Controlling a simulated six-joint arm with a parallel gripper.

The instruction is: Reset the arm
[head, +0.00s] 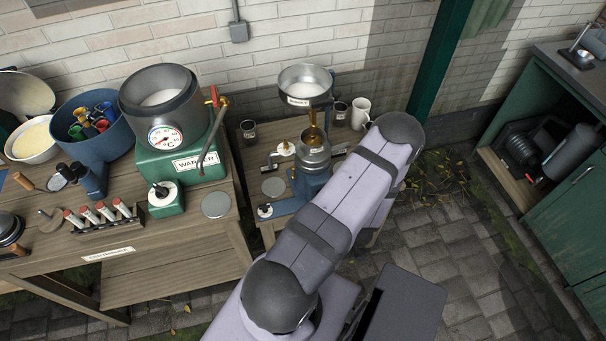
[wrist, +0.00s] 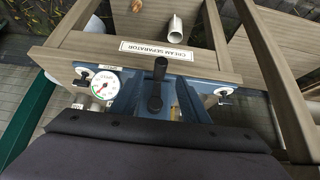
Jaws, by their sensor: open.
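My arm (head: 335,205) rises from the bottom middle of the head view and reaches up and right to its elbow near the far end of the small table. Its far section and the gripper are hidden behind it there. In the wrist view a dark panel, probably part of my own body, fills the bottom, and no jaw tips show. I see nothing held. The cream separator (head: 312,162), a blue base with metal parts and a steel bowl (head: 305,83) above, stands left of my arm.
A green warmer (head: 180,155) with a gauge and pot stands on the left bench (head: 130,285). A blue tub (head: 75,140) holds coloured cups. A white mug (head: 361,113) stands behind my arm. In the wrist view a wooden frame carries a label (wrist: 157,50). Paving on the right is clear.

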